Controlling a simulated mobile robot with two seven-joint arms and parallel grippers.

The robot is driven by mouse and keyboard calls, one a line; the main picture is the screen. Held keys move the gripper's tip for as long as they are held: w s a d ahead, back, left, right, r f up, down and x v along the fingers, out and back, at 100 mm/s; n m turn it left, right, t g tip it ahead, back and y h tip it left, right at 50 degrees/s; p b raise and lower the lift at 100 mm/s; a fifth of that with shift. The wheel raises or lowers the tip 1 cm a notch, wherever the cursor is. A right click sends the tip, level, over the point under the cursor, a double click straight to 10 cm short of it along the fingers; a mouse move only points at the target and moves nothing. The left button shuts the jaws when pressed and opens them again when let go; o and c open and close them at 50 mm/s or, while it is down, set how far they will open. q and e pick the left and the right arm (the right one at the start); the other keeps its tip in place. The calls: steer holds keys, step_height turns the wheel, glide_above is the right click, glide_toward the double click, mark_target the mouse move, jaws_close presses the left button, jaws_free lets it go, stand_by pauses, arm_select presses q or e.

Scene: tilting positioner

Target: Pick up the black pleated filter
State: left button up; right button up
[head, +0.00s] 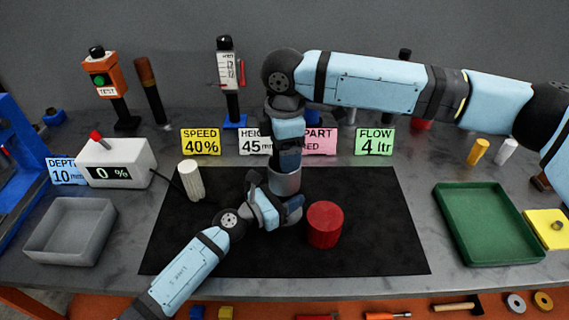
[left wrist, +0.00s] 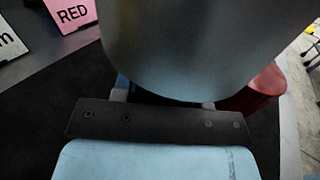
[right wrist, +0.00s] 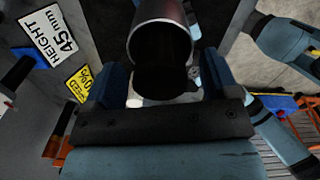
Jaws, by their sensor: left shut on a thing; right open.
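A grey metal cylinder (head: 285,180) stands upright over the black mat. My left gripper (head: 290,207) is shut on it; its grey wall (left wrist: 195,45) fills the top of the left wrist view. My right gripper (head: 288,162) points down directly above it. In the right wrist view the right gripper (right wrist: 165,82) is open, with its fingers apart on both sides of the cylinder's dark mouth (right wrist: 160,35). A black shape (right wrist: 160,82) shows low in that mouth; I cannot tell whether it is the black pleated filter. No pleats show on it. No black pleated filter shows clearly elsewhere.
A red cylinder (head: 325,225) stands on the black mat (head: 375,235) close right of my left gripper. A white pleated cylinder (head: 191,180) stands at the mat's left. A grey tray (head: 70,258) is at left, a green tray (head: 487,262) at right. Sign cards line the back.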

steer(key=c, duration=1.3)
steer(key=shift+o, duration=0.2)
steer(key=shift+r, duration=0.15)
step_height(320, 180, up, 10)
steer(key=shift+f, duration=0.1)
